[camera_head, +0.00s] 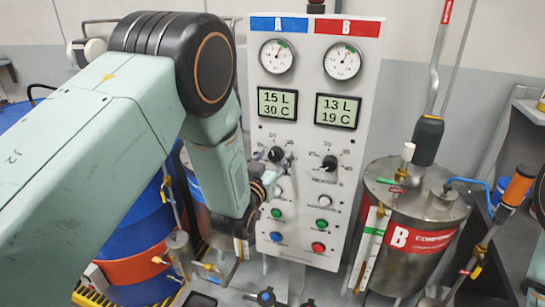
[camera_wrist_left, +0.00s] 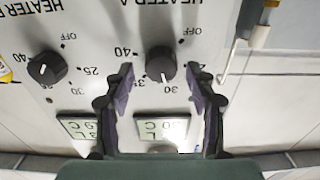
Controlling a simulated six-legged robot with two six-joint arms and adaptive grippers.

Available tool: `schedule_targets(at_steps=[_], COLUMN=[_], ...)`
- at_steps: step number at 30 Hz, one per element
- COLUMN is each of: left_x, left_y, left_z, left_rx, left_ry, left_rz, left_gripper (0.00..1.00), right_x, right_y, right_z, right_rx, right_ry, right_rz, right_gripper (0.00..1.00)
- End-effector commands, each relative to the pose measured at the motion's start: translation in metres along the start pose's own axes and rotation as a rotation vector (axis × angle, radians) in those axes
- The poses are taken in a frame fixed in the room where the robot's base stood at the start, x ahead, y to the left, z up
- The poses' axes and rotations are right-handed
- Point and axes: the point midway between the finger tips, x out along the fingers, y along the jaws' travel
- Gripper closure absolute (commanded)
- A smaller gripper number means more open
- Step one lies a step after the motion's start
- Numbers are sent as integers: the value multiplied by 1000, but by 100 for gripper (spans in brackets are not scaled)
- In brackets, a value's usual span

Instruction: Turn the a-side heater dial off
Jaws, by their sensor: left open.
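The A-side heater dial (camera_head: 276,154) is a round black knob on the white panel, under the A display. In the left wrist view, which shows the panel upside down, this dial (camera_wrist_left: 161,62) has its white mark toward 30, away from OFF. My left gripper (camera_wrist_left: 160,74) is open, with one purple-padded finger on each side of the dial and gaps visible between. In the head view my left gripper (camera_head: 284,163) is small and partly hidden by my arm at the panel. My right gripper is not in view.
The B-side heater dial (camera_head: 330,162) sits right of the A dial; it also shows in the left wrist view (camera_wrist_left: 47,67). Buttons and lamps, including a red button (camera_head: 318,247), lie below. A steel B tank (camera_head: 415,255) stands right of the panel, and blue drums (camera_head: 140,240) stand left.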

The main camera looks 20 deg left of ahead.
Motion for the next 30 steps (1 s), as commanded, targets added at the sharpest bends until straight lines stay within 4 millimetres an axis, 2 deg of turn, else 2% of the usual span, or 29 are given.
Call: schedule_targets(at_steps=[8,27,30], left_x=[1,1,1], left_y=[-1,0,0], left_z=[1,0,0], left_rx=[0,0,-2], left_ry=[-1,-1,-1], left_rz=[-1,-1,-1], left_gripper=[44,97,98], right_x=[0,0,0], right_y=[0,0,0], right_z=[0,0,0], right_rx=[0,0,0], right_ry=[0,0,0], right_rz=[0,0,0], right_gripper=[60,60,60])
